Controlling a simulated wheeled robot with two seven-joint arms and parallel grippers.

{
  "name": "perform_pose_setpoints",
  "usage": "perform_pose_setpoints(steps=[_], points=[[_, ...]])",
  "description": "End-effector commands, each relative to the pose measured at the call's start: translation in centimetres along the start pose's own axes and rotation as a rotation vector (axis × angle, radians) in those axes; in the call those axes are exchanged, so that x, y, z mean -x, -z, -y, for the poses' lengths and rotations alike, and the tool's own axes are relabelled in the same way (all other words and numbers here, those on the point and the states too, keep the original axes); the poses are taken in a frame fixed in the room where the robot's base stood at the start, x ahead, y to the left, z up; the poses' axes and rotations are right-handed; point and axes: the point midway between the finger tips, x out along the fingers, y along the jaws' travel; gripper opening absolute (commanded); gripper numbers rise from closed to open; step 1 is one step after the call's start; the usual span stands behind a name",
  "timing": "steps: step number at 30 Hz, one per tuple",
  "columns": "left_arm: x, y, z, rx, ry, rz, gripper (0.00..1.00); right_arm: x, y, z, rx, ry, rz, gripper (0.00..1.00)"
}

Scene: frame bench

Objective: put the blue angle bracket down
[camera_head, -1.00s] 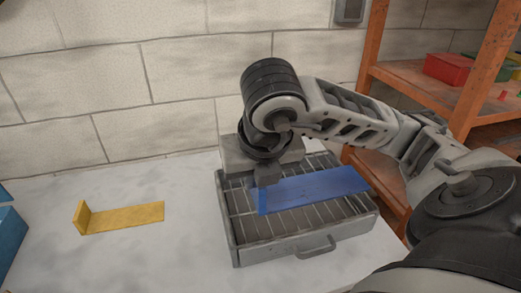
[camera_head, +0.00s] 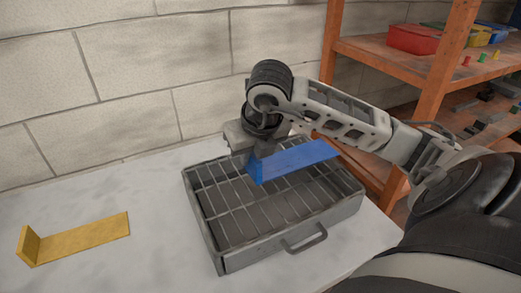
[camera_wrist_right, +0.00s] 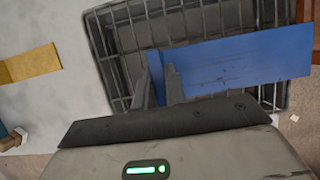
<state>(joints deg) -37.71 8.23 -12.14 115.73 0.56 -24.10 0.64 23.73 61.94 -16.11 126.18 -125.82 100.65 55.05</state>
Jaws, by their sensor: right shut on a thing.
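The blue angle bracket (camera_head: 298,156) is held over the grey wire-rack tray in the head view, its long flat arm pointing right. It also shows in the right wrist view (camera_wrist_right: 240,65), stretching right from the fingers across the rack. My right gripper (camera_head: 262,150) is shut on the bracket's left end, near its short upright leg. Its two fingers (camera_wrist_right: 166,85) show in the wrist view. The bracket appears raised above the rack; the exact gap is hard to tell. My left gripper is not in view.
The grey tray (camera_head: 219,262) with a wire rack and front handle stands on the pale bench (camera_head: 150,275). A yellow angle bracket (camera_head: 85,238) lies at the left. An orange shelf (camera_head: 445,70) with a red bin (camera_head: 413,39) stands at the right. The bench between yellow bracket and tray is clear.

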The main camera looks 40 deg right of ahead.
Motion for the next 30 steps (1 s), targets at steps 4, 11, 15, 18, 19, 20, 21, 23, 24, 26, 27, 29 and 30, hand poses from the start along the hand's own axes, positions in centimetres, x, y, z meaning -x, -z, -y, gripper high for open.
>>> perform_pose_setpoints(steps=[4,11,15,18,19,20,21,23,24,26,27,29,30], points=[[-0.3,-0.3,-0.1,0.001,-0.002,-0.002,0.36,-0.9,0.0,0.4,0.001,0.0,0.001,0.0],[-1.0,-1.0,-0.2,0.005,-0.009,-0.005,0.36,-4.0,1.0,0.4,0.008,-0.003,0.0,0.0],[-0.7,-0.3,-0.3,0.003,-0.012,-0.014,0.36,-4.0,0.9,0.3,0.009,-0.003,0.002,0.0],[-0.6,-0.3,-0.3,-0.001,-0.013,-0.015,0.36,-4.0,0.9,0.3,0.009,-0.003,0.001,0.0],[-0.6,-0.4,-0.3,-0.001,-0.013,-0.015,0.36,-4.0,1.0,0.3,0.009,-0.003,0.001,0.0],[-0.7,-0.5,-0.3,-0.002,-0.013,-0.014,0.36,-4.0,1.0,0.3,0.009,-0.003,0.001,0.0],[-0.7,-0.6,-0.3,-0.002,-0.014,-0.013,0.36,-4.2,1.1,0.3,0.009,-0.004,-0.001,0.15],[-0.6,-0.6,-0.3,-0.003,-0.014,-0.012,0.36,-4.1,1.1,0.3,0.009,-0.004,-0.001,0.32],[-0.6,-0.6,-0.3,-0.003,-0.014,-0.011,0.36,-4.1,1.1,0.3,0.009,-0.004,-0.001,0.34],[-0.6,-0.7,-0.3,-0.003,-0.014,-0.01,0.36,-4.1,1.1,0.3,0.009,-0.004,-0.001,0.34],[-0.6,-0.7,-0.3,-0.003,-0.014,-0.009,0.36,-4.1,1.1,0.3,0.009,-0.004,-0.001,0.34],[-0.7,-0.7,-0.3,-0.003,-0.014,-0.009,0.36,-4.1,1.1,0.3,0.009,-0.004,-0.001,0.34],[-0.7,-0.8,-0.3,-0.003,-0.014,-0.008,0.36,-4.1,1.1,0.3,0.009,-0.004,-0.001,0.34]])
